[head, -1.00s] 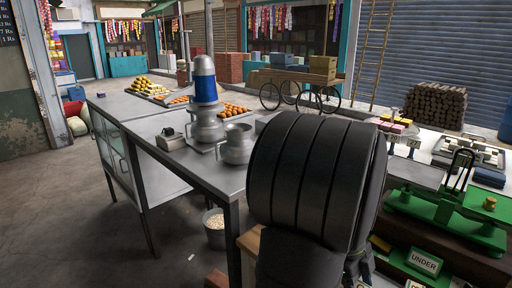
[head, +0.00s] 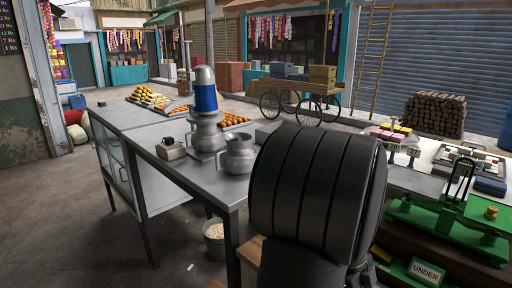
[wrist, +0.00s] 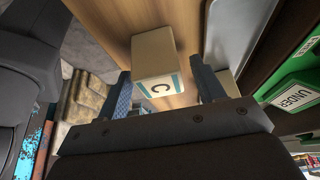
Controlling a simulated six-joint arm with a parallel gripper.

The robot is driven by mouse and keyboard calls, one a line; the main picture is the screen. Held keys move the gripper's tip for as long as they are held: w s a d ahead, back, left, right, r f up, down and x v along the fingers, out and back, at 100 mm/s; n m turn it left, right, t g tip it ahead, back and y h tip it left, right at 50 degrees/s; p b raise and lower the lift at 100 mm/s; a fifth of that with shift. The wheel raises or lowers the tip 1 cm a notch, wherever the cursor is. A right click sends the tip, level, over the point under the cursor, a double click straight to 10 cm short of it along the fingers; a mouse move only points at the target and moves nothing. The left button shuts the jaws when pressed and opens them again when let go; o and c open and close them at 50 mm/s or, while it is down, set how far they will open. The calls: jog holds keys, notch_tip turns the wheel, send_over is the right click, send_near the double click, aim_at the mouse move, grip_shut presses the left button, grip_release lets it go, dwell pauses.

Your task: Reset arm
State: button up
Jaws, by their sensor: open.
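My gripper (wrist: 166,84) shows in the wrist view with its two dark blue fingers spread apart. It is open and holds nothing. A cream block (wrist: 153,52) with a teal-edged label reading "C" appears between the fingers in that view, with gaps at both sides. It stands against a brown wooden surface (wrist: 105,18). How far it is from the fingertips is unclear. In the head view, my large black arm link fills the lower middle and hides my gripper and the block.
A metal table (head: 195,180) stands left of my arm, carrying a silver pot (head: 238,150) and a blue-and-silver machine (head: 205,100). A green balance scale (head: 450,220) is at the right, above an "UNDER" sign (head: 425,272). A bucket (head: 214,240) sits on the floor.

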jog(key=shift+x, duration=1.05)
notch_tip(320, 180, up, 5)
jog(key=shift+s+f, duration=0.1)
jog(key=s+d+r, duration=0.4)
jog(key=s+r, duration=0.2)
jog(key=s, duration=0.4)
jog(key=w+d+r+n+t, duration=0.2)
jog(key=w+d+r+n, duration=0.4)
jog(key=w+d+r, duration=0.4)
jog(key=w+d+r+n+t, duration=0.2)
jog(key=w+d+r+n, duration=0.5)
jog(key=w+d+r, duration=0.3)
jog(key=shift+w+r+t+h, duration=0.4)
jog(key=shift+w+r, duration=0.75)
jog(key=shift+r, duration=1.1)
